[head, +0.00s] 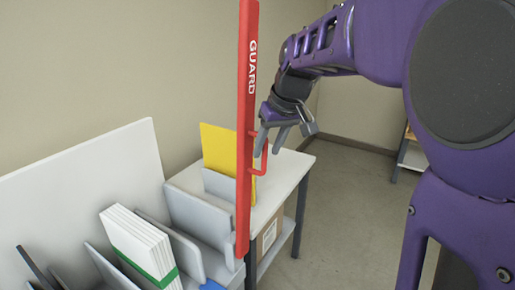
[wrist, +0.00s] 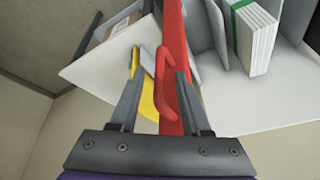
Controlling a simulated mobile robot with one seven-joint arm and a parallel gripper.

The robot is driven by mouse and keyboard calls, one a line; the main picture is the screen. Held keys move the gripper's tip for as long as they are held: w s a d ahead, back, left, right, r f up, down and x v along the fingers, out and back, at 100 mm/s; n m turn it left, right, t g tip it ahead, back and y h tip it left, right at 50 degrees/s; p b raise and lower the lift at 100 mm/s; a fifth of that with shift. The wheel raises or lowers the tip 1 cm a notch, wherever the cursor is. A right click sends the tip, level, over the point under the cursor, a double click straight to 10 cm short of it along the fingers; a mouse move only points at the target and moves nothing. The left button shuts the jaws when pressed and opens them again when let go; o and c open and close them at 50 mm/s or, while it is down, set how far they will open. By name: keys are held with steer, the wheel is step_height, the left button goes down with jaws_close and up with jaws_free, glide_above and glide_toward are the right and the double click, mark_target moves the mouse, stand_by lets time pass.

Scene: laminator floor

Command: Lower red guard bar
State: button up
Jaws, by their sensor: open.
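The red guard bar (head: 246,110) stands upright in the head view, with "GUARD" in white letters near its top. A red loop handle (head: 263,154) sticks out from its lower right side. My gripper (head: 268,142) is open right at the handle. In the wrist view, the handle (wrist: 166,84) lies between the spread fingers of my gripper (wrist: 155,62), and the bar (wrist: 176,50) runs just behind it, near the right finger. I cannot tell whether a finger touches the handle.
A white table (head: 284,172) stands behind the bar, with a yellow sheet (head: 215,145) upright on it. A grey rack (head: 195,215) at left holds a white stack with a green band (head: 140,245). A cardboard box (head: 269,236) sits under the table.

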mark_target(266, 151)
steer(key=shift+x, duration=1.75)
jaws_close()
steer(key=shift+r, duration=0.1)
